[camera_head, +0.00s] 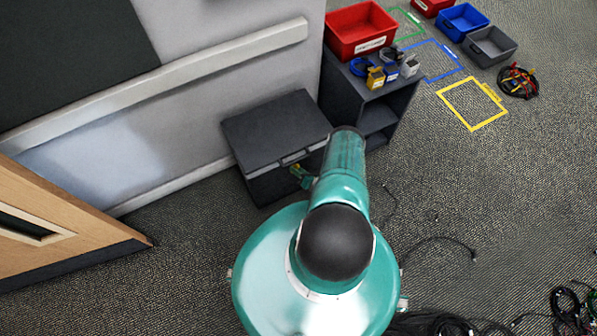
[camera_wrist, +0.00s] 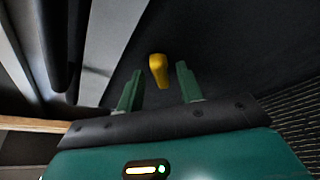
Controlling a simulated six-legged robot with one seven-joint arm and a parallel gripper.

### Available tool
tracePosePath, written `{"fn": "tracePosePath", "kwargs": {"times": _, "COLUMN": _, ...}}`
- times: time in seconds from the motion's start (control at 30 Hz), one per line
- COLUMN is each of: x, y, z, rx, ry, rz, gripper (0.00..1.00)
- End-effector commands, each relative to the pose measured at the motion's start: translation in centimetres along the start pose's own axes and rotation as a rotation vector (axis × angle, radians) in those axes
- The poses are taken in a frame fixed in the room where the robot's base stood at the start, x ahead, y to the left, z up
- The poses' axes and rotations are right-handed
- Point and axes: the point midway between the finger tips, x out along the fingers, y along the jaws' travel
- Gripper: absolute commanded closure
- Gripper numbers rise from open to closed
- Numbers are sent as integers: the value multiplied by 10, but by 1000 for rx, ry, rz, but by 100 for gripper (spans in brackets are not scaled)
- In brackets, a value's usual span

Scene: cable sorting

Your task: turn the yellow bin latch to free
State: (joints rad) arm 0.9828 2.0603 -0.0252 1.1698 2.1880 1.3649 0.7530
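The yellow latch (camera_wrist: 158,70) is a short rounded handle on the dark front of the bin (camera_wrist: 220,45) in the wrist view. It lies between and slightly beyond the fingertips of my gripper (camera_wrist: 160,82). The two green fingers are spread apart, with a visible gap on each side of the latch, and hold nothing. In the head view the bin (camera_head: 270,125) is a dark grey box with its lid down, against the wall. My gripper (camera_head: 303,177) is at its front face, partly hidden by my arm. A small yellow spot of the latch (camera_head: 295,169) shows there.
A dark shelf unit (camera_head: 372,95) stands right of the bin, with a red bin (camera_head: 361,30) and small containers on top. A wooden door (camera_head: 60,225) is at left. Cables (camera_head: 440,325) lie on the floor at lower right. Open carpet lies right of my body.

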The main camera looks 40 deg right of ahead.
Motion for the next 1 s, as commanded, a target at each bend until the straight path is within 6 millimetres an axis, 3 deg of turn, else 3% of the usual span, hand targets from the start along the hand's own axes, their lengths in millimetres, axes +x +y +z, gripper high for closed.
{"fn": "tracePosePath", "kwargs": {"times": 0.07, "x": 0, "y": 0, "z": 0, "rx": 0, "ry": 0, "rz": 0, "gripper": 66}}
{"fn": "tracePosePath", "kwargs": {"times": 0.23, "x": 0, "y": 0, "z": 0, "rx": 0, "ry": 0, "rz": 0, "gripper": 99}}
{"fn": "tracePosePath", "kwargs": {"times": 0.67, "x": 0, "y": 1, "z": -1, "rx": -40, "ry": 0, "rz": -18, "gripper": 100}}
{"fn": "tracePosePath", "kwargs": {"times": 1.0, "x": -1, "y": 2, "z": -2, "rx": -236, "ry": 0, "rz": -102, "gripper": 100}}
